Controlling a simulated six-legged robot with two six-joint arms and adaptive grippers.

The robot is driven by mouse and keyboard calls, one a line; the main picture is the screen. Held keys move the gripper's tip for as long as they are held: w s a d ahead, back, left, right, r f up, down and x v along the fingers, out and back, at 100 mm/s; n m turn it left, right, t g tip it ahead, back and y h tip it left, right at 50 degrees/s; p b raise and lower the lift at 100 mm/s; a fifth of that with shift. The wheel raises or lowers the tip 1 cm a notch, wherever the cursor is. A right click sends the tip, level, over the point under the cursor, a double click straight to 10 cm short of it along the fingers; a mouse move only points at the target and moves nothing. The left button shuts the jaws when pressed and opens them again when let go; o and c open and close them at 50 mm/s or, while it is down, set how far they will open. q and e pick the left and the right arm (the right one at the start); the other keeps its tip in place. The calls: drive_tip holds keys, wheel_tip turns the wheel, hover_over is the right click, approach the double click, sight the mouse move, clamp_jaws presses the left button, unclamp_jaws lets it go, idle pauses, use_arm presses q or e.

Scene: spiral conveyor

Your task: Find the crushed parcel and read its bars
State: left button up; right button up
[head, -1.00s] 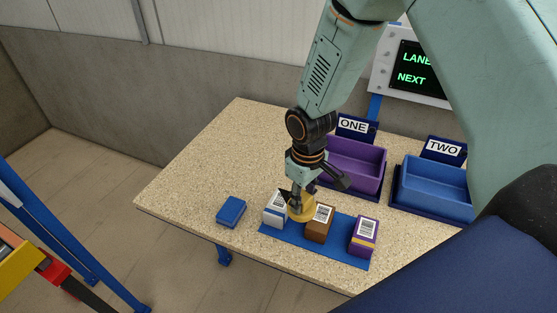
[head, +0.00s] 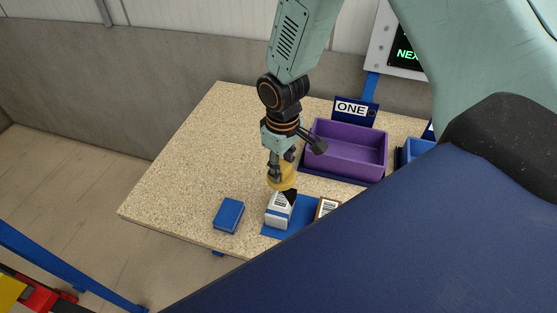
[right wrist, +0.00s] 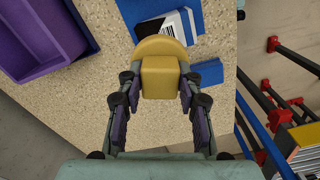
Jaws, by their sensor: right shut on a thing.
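My right gripper (head: 279,165) is shut on a yellow tool with a rounded head (head: 284,178), which also shows between the fingers in the right wrist view (right wrist: 160,80). The tool is just behind and above a white parcel with a blue band (head: 277,215). That parcel has black bars on its top and a dark patch near its upper corner; I cannot tell whether this is a dent. In the right wrist view the tool's head partly covers the parcel (right wrist: 179,27). A brown parcel with a label (head: 326,207) stands to its right, partly hidden. My left gripper is not in view.
The parcels stand on a blue mat (head: 270,231) near the table's front edge. A blue box (head: 228,215) lies left of it. Behind are a purple tray (head: 350,162) marked ONE and a partly hidden blue tray (head: 419,147). The table's left part is clear.

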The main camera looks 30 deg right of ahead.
drive_tip(key=shift+s+a+f, duration=0.1)
drive_tip(key=shift+s+a, duration=0.05)
drive_tip(key=shift+s+f+b, duration=0.15)
drive_tip(key=shift+b, duration=0.2)
drive_tip(key=shift+s+f+b, duration=0.2)
drive_tip(key=shift+f+b, duration=0.1)
drive_tip(key=shift+b, duration=0.05)
drive_tip(key=f+b, duration=0.4)
drive_tip(key=f, duration=0.1)
drive_tip(key=shift+w+f+b, duration=0.2)
drive_tip(key=shift+w+b, duration=0.05)
drive_tip(key=shift+b, duration=0.15)
drive_tip(key=shift+s+f+b, duration=0.15)
drive_tip(key=shift+f+b, duration=0.15)
drive_tip(key=shift+b, duration=0.1)
drive_tip(key=shift+s+d, duration=0.1)
drive_tip(key=shift+d, duration=0.2)
drive_tip(key=shift+w+a, duration=0.25)
